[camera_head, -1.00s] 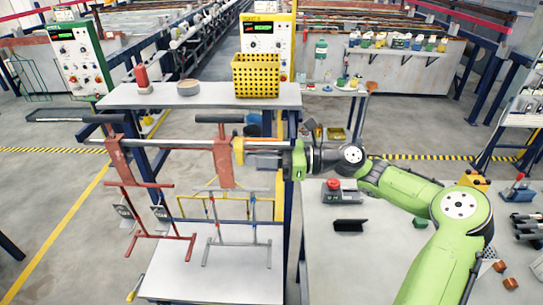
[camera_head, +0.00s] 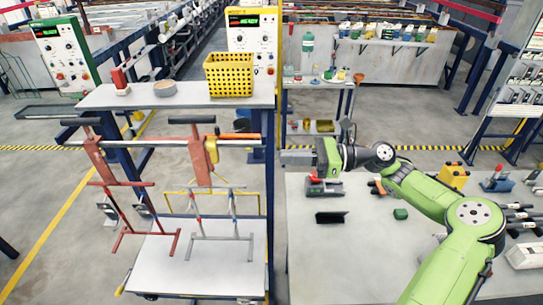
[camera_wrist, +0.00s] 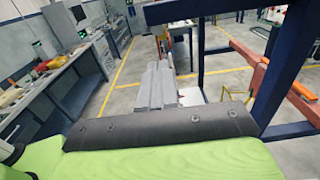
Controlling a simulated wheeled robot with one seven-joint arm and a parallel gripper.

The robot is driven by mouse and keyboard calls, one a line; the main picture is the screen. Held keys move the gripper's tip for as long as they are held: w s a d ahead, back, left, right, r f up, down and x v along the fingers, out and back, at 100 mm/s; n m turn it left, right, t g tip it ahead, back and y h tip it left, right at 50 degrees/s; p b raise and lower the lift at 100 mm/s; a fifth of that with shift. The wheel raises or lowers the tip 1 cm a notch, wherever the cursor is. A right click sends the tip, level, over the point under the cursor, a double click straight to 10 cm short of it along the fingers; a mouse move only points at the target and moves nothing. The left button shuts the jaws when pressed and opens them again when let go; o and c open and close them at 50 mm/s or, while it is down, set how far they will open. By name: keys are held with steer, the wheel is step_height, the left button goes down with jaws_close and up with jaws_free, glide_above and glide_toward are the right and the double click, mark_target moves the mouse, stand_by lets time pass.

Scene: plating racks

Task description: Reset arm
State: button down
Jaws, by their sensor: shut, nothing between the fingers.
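My gripper (camera_head: 290,157) is at the end of my green arm, in the head view just right of the blue rack post. Its fingers point left and are shut, with nothing held. In the wrist view its grey fingers (camera_wrist: 158,85) lie together, pointing away from the camera. To its left, two red hangers with black handles, one at the left (camera_head: 97,157) and one at the right (camera_head: 202,160), hang on a horizontal rail. A gap shows between the gripper and the right hanger.
A shelf (camera_head: 140,98) above the rail holds a yellow basket (camera_head: 229,75). The blue post (camera_head: 270,200) stands close to the gripper. The grey table (camera_head: 350,255) under my arm bears a black bracket (camera_head: 331,217), a small green block (camera_head: 401,214) and several tools at the right.

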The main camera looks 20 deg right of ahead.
steer(key=s+a+f+n+g+h+b, duration=0.2)
steer(key=s+a+f+n+g+h, duration=0.1)
steer(key=a+f+n+h, duration=0.3)
steer(key=s+a+f+n+g+h+b, duration=0.1)
steer(key=s+a+f+n+g+h, duration=0.25)
steer(key=a+f, duration=0.35)
steer(key=s+d+r+n+t+h+b, duration=0.1)
steer(key=s+d+n+t+h, duration=0.1)
steer(key=s+n, duration=0.2)
steer(key=s+d+r+n+t+h+b, duration=0.1)
steer(key=s+d+n+t+h+b, duration=0.1)
steer(key=s, duration=0.7)
steer(key=s+d+r+n+t+h+b, duration=0.1)
steer(key=s+d+n+t+h+b, duration=0.1)
steer(key=s+n, duration=0.4)
steer(key=shift+s+d+r+h, duration=0.4)
steer(key=shift+d+h, duration=0.1)
steer(key=shift+h, duration=0.35)
steer(key=shift+t, duration=0.25)
